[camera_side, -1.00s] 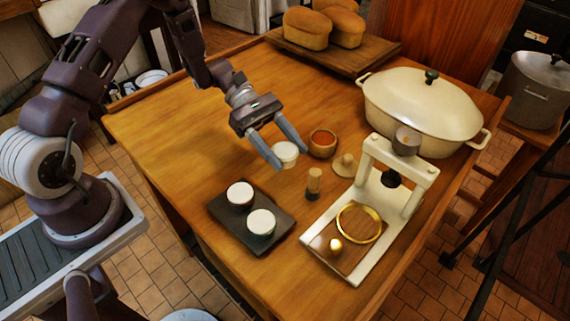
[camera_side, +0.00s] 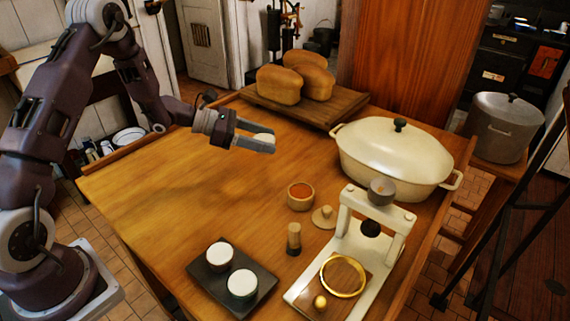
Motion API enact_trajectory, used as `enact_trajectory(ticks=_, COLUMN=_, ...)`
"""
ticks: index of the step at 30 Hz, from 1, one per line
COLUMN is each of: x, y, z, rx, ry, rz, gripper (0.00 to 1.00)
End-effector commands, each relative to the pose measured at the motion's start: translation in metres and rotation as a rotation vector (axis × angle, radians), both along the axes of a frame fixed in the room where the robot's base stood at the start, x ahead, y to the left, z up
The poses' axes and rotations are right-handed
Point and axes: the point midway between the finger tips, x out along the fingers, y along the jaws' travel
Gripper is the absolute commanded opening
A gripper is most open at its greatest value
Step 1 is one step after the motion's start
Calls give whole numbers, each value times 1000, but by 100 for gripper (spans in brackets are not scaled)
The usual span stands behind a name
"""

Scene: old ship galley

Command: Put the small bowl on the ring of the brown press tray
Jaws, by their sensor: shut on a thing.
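My gripper (camera_side: 273,145) is shut on a small pale round thing with a whitish top (camera_side: 262,138), which looks like the small bowl; the fingers partly hide it. It is held up above the table, left of the cream pot. The white press (camera_side: 389,258) stands at the front right. Its brown tray (camera_side: 335,304) carries a gold ring (camera_side: 343,293), with nothing in it, and a small gold knob (camera_side: 320,302) beside the ring. The press head (camera_side: 370,228) hangs behind the ring. My gripper is well apart from the press, up and to the left.
A wooden cup with orange contents (camera_side: 300,195), a wooden knobbed piece (camera_side: 324,217) and a small wooden cylinder (camera_side: 293,240) stand left of the press. A dark tray (camera_side: 209,279) holds two white-topped cups. A large cream pot (camera_side: 389,160) and a bread board (camera_side: 340,108) are behind. The table's left is clear.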

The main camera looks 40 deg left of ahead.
Motion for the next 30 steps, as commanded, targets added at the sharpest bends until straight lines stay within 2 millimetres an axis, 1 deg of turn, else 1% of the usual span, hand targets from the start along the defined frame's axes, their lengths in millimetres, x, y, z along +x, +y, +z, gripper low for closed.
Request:
enact_trajectory(ticks=1, x=13, y=-2, z=0, rx=-3, ry=-5, rz=6, gripper=9)
enact_trajectory(ticks=2, x=18, y=-3, z=-1, rx=-5, ry=-3, rz=12, gripper=9)
enact_trajectory(ticks=4, x=26, y=-3, z=-12, rx=-10, ry=-2, rz=20, gripper=9)
enact_trajectory(ticks=6, x=27, y=-3, z=-30, rx=-13, ry=1, rz=23, gripper=9)
enact_trajectory(ticks=9, x=27, y=-3, z=-52, rx=-12, ry=0, rz=22, gripper=9)
enact_trajectory(ticks=11, x=27, y=-3, z=-60, rx=-11, ry=-1, rz=22, gripper=9)
enact_trajectory(ticks=16, x=26, y=-3, z=-93, rx=-11, ry=-3, rz=22, gripper=9)
enact_trajectory(ticks=19, x=27, y=-3, z=-100, rx=-10, ry=-4, rz=22, gripper=9)
enact_trajectory(ticks=28, x=26, y=-3, z=-102, rx=-10, ry=-4, rz=21, gripper=9)
enact_trajectory(ticks=29, x=26, y=-3, z=-103, rx=-10, ry=-4, rz=21, gripper=55)
enact_trajectory(ticks=30, x=26, y=-3, z=-103, rx=-10, ry=-4, rz=21, gripper=63)
